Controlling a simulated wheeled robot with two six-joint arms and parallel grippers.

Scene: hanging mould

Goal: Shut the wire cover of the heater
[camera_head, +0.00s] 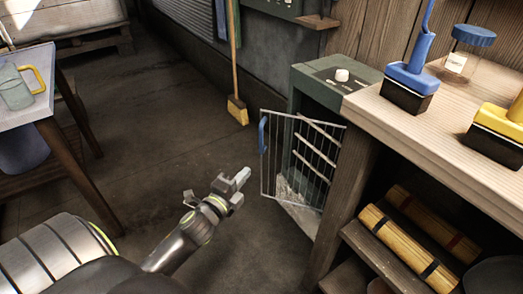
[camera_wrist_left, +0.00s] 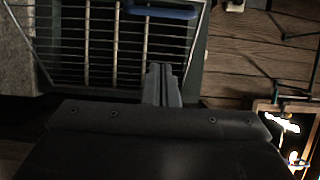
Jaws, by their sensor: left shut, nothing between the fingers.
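The heater (camera_head: 306,77) is a green box with a white knob on top, standing against the right side near the workbench. Its wire cover (camera_head: 270,172) stands swung open toward the room, with a blue handle (camera_head: 263,135) on its free left edge. My left gripper (camera_head: 243,177) is shut and empty, to the left of the cover and lower in the picture, apart from it. In the left wrist view the shut fingers (camera_wrist_left: 162,85) show below the blue handle (camera_wrist_left: 160,11) and in front of the cover's bars (camera_wrist_left: 75,45). My right gripper is not in view.
A workbench (camera_head: 385,112) with blue and yellow brushes stands at the right, its shelf holding rolled bundles (camera_head: 405,240). A broom (camera_head: 237,108) leans at the wall behind. A table (camera_head: 30,110) with a jug is at the left. The floor between is clear.

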